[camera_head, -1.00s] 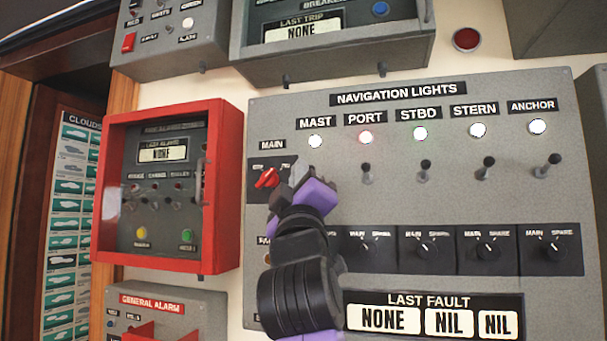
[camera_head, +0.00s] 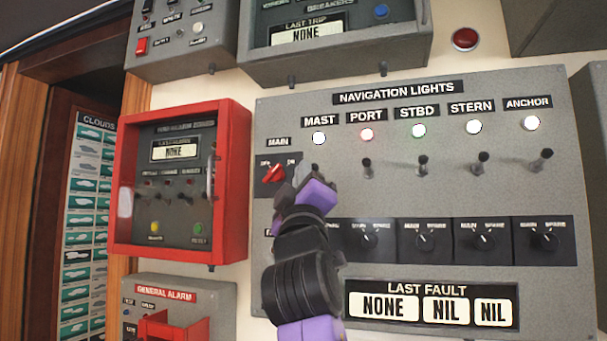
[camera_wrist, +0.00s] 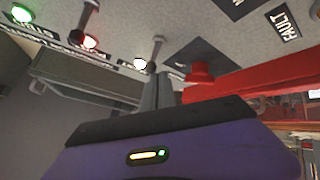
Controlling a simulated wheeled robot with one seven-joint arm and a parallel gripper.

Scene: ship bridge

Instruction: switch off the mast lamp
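The navigation lights panel (camera_head: 420,190) faces me in the head view. The mast lamp (camera_head: 319,138) glows white under its MAST label; it also shows in the wrist view (camera_wrist: 140,64). My gripper (camera_head: 306,176) is in front of the panel just below this lamp and hides the mast switch in the head view. In the wrist view the mast toggle (camera_wrist: 156,50) stands just beyond the fingertips of my gripper (camera_wrist: 158,82). The fingers look closed together with nothing visible between them. Whether they touch the toggle I cannot tell.
The red MAIN switch (camera_head: 274,174) is close to the left of my gripper. The port toggle (camera_head: 367,168) stands to the right, with more toggles beyond. Rotary knobs (camera_head: 428,241) line the row below. A red-framed alarm box (camera_head: 124,180) juts out at the left.

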